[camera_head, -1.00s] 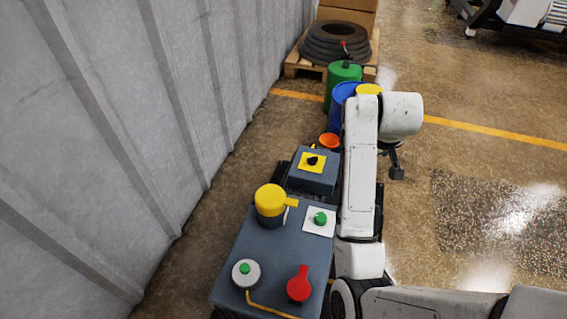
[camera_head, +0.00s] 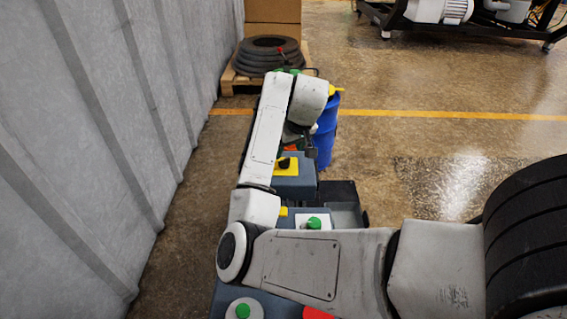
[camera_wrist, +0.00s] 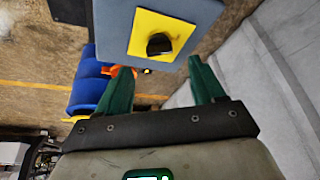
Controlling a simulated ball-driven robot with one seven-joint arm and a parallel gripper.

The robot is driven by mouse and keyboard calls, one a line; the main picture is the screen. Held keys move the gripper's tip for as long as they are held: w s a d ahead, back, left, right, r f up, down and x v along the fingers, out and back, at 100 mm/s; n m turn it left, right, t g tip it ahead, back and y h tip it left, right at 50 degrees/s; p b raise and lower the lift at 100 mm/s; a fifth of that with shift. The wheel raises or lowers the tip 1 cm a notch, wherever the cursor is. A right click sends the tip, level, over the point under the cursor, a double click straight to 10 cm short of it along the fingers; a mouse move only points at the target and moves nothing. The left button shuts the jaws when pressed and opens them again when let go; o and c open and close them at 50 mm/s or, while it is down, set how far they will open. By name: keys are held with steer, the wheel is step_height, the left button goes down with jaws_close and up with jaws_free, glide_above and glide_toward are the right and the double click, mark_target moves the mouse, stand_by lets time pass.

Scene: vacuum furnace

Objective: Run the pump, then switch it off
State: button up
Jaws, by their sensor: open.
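A grey box (camera_head: 292,186) carries a yellow plate (camera_head: 293,169) with a black knob (camera_head: 284,163). In the wrist view the knob (camera_wrist: 160,44) is just beyond my gripper (camera_wrist: 158,66), whose two green fingers are apart with nothing between them. The fingertips appear below the knob in that picture, and I see no contact. Nearer in the head view, a green knob (camera_head: 313,223) sits on a white plate, and a green button (camera_head: 243,310) sits on a round grey base. The red handle (camera_head: 318,313) is mostly hidden by my arm, as is the yellow-topped part.
A corrugated wall (camera_head: 90,150) runs along the left. A blue drum (camera_head: 326,135) stands behind the grey box, with an orange item (camera_wrist: 121,72) near it. Open floor lies to the right.

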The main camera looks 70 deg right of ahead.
mark_target(285, 160)
steer(key=b+x, duration=0.2)
steer(key=x, duration=0.3)
steer(key=shift+d+f, duration=0.1)
steer(key=shift+f, duration=0.2)
steer(key=c, duration=1.1)
